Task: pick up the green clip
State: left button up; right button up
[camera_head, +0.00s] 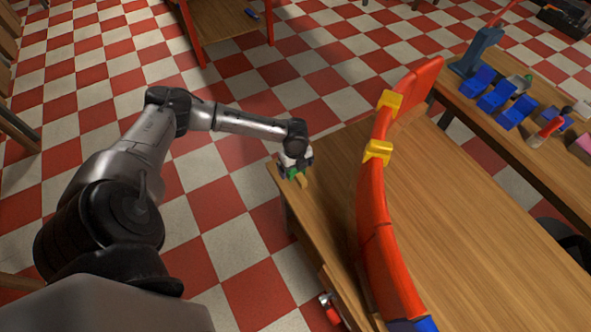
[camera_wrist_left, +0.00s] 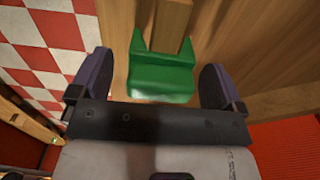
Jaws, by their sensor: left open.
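My left gripper (camera_wrist_left: 158,62) is open, with one dark finger on each side of the clip and a visible gap to each. In the head view the left gripper (camera_head: 296,165) is over the table corner and hides most of the clip, of which a little green (camera_head: 292,173) shows. I cannot tell how high the fingers are above the table. My right gripper is not in view.
A wooden strip (camera_wrist_left: 170,15) runs out beyond the clip. The long curved red duct section (camera_head: 372,215) with yellow clips (camera_head: 378,152) stands on the wooden table (camera_head: 470,230), right of the gripper. Another table holds blue holders (camera_head: 497,96). Checkered floor lies left of the table.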

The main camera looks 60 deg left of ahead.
pick_arm(q)
jog(key=shift+d+f, duration=0.1)
jog(key=shift+f, duration=0.5)
jog(key=shift+c, duration=0.2)
jog(key=shift+r, duration=0.1)
jog(key=c, duration=1)
jog(key=shift+o, duration=0.2)
jog(key=shift+r, duration=0.1)
jog(key=shift+r+p, duration=0.3)
jog(key=shift+r, duration=0.35)
notch_tip(320, 180, up, 2)
jog(key=shift+r+p, duration=0.25)
jog(key=shift+p, duration=0.2)
jog(key=w+d+r+p, duration=0.7)
jog(key=d+r+p, duration=0.1)
jog(key=r, duration=0.4)
jog(key=shift+w+d, duration=0.3)
jog(key=shift+w, duration=0.1)
